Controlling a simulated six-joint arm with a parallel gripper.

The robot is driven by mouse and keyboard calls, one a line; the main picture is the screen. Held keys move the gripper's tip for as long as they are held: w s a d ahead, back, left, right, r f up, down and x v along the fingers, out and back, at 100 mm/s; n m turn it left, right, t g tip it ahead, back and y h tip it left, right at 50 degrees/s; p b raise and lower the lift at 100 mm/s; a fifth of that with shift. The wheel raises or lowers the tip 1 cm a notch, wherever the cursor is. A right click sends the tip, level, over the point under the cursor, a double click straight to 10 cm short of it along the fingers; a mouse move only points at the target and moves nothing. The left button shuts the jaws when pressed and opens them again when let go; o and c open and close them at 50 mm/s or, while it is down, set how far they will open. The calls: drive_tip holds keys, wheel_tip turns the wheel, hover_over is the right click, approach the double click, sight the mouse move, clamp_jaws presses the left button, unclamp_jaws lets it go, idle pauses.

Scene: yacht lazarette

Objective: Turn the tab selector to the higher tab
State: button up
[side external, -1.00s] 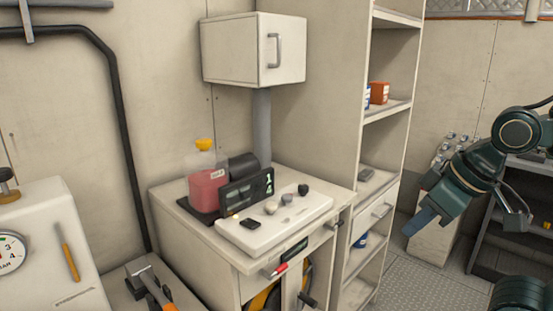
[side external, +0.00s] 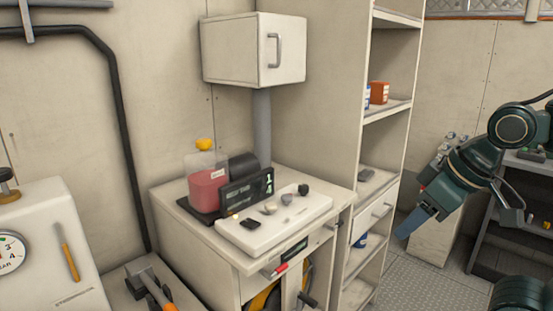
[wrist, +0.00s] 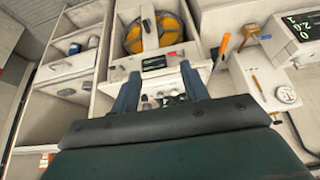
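A white control panel (side external: 262,238) lies on the cabinet top in front of a dark display (side external: 247,187) with pale digits. It carries a pale round knob (side external: 270,209), a small grey control (side external: 286,199), a dark knob (side external: 303,189) and a black rectangular piece (side external: 251,223). I cannot tell which one is the tab selector; no tab labels are readable. My gripper (side external: 404,229) is in free air to the right of the cabinet, well apart from the panel. In the wrist view its two blue fingers (wrist: 160,84) are spread and empty, with small controls (wrist: 166,98) visible between them.
A red-filled container (side external: 207,190) stands behind the panel. A wall cupboard (side external: 236,48) hangs above. An open shelf unit (side external: 357,150) stands between the cabinet and my gripper. A red-handled part (side external: 277,269) sticks out of the cabinet front. A gauge unit (side external: 50,240) stands left.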

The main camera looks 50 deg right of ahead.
drive_tip(key=w+d+r+m, duration=0.1)
drive_tip(key=w, duration=0.2)
drive_tip(key=w+d+r+m+h, duration=0.1)
drive_tip(key=w+r, duration=0.1)
drive_tip(key=w, duration=0.1)
drive_tip(key=w+d+r+m, duration=0.1)
drive_tip(key=w+r, duration=0.1)
drive_tip(key=shift+w+d+r+g+h, duration=0.1)
drive_tip(key=shift+w+d+g+h, duration=0.2)
drive_tip(key=shift+w+d, duration=0.1)
drive_tip(key=m+g+h, duration=0.2)
drive_tip(key=m+g, duration=0.1)
drive_tip(key=m, duration=0.7)
hover_over(303, 186)
drive_tip(key=s+a, duration=0.2)
drive_tip(key=a, duration=0.3)
wheel_tip(303, 186, down, 2)
drive_tip(key=shift+s+a, duration=0.1)
drive_tip(key=shift+a, duration=0.05)
drive_tip(key=shift+d+x, duration=0.15)
drive_tip(key=shift+x, duration=3.3)
drive_tip(key=shift+d+x, duration=0.15)
drive_tip(key=shift+x, duration=3.3)
drive_tip(key=shift+s, duration=0.2)
